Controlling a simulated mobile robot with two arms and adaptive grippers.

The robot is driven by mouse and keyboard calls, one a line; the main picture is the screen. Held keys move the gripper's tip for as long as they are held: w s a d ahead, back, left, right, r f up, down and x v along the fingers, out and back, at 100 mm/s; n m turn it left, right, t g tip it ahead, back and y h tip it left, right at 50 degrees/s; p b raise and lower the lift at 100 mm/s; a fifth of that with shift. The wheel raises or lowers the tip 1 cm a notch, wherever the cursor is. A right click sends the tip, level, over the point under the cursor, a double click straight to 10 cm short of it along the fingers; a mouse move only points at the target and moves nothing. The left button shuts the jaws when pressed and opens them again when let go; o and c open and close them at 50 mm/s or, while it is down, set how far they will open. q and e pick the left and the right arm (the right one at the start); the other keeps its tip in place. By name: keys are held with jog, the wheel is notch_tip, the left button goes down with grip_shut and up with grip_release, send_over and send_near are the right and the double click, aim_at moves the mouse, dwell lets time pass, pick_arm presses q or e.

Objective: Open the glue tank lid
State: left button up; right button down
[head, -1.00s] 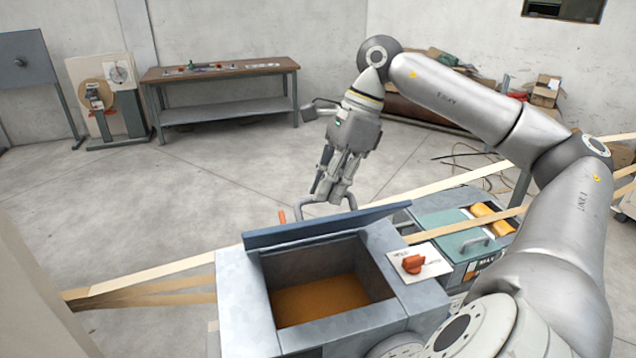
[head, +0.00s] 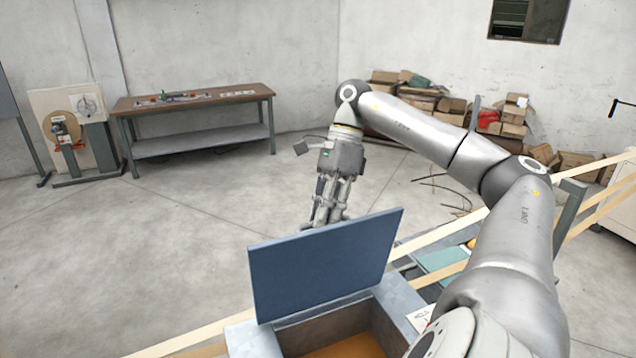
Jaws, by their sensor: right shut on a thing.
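The glue tank (head: 395,305) stands at the bottom middle of the head view, its near part cut off by the frame. Its blue-grey lid (head: 325,265) is raised along the far rim, with its broad inner face towards me. Brown-orange glue (head: 345,347) shows inside the open tank. My right gripper (head: 325,222) is just beyond the lid and shut; the lid's top edge hides the fingertips and the handle they hold. My left gripper is not in view.
A teal-topped unit (head: 445,259) and pale strips (head: 420,255) lie right of the tank. A workbench (head: 195,105) stands at the back left. Cardboard boxes (head: 450,105) are piled along the back wall. The floor beyond the lid is clear.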

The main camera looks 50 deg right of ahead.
jog(key=shift+w+f, duration=0.1)
jog(key=shift+f, duration=0.35)
jog(key=c, duration=1.8)
grip_release()
jog(key=o, duration=0.3)
jog(key=shift+w+d, duration=0.1)
jog(key=shift+w, duration=0.15)
jog(key=shift+w+d, duration=0.1)
jog(key=shift+w, duration=0.15)
jog(key=v, duration=1.2)
